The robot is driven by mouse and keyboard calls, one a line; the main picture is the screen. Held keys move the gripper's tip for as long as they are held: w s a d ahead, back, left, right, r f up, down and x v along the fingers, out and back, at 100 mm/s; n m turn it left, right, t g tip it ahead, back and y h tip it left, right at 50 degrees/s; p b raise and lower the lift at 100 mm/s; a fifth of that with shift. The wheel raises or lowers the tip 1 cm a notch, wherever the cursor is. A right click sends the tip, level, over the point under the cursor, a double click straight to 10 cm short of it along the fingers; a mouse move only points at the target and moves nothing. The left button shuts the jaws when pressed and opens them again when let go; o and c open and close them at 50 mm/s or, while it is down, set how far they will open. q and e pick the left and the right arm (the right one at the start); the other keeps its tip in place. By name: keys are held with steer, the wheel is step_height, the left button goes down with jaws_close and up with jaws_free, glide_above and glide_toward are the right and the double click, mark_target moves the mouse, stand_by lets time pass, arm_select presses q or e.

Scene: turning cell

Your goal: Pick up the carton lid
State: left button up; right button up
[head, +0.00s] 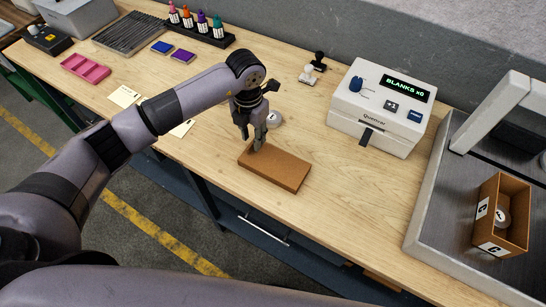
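The carton lid (283,172), a flat brown rectangular piece, lies on the wooden table near its front edge. My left gripper (251,143) points down at the lid's left end. Its two dark fingers are apart, with a gap showing between them. The fingertips are at or just above the lid's back left edge; I cannot tell whether they touch it. An open brown carton (486,238) with "C" labels stands at the right, with a round pale object inside. My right gripper is out of view.
A small round white object (274,119) sits just behind the lid. A white machine (380,108) reading "BLANKS x0" stands behind right. Stamps (313,67), ink pads (172,51), a pink tray (86,68) and bottles (202,23) are farther back. The table right of the lid is clear.

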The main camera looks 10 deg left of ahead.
arm_select(q)
steer(key=shift+f, duration=1.15)
steer(key=shift+c, duration=0.5)
jaws_close()
